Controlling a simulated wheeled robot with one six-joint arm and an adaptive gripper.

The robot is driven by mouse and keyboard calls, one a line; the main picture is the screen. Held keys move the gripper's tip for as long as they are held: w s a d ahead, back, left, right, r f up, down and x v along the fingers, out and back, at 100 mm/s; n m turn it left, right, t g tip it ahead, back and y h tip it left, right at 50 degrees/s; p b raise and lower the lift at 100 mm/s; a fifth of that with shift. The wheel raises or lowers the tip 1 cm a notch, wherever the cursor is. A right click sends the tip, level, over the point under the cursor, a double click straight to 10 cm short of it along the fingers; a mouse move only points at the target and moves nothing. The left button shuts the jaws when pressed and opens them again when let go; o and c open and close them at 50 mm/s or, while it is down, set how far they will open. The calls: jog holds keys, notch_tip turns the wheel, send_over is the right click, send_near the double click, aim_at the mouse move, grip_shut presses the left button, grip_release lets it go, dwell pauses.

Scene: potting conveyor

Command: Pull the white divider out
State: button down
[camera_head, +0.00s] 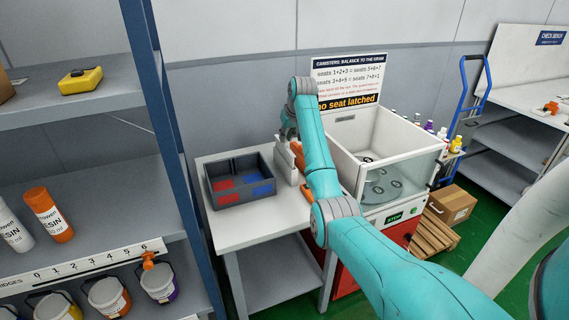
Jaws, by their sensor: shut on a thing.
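My gripper (289,134) points down over the right part of the small white table, largely hidden by my own arm links. It is shut on what looks like the top of a white upright panel (284,163), which I take to be the white divider. The panel stands just right of the dark grey bin (240,199); whether it touches the bin or the table I cannot tell.
The white table (238,231) has bare room in front of the bin. Orange pieces (300,158) lie partly behind my arm. A white machine (388,137) with a clear-fronted chamber stands at right. A blue shelf post (172,125) rises at left.

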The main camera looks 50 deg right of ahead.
jog(key=shift+r, duration=1.75)
jog(key=shift+r, duration=0.25)
jog(key=shift+r, duration=1.25)
jog(key=shift+r, duration=0.1)
notch_tip(320, 180, up, 7)
dwell(0.5)
dwell(0.3)
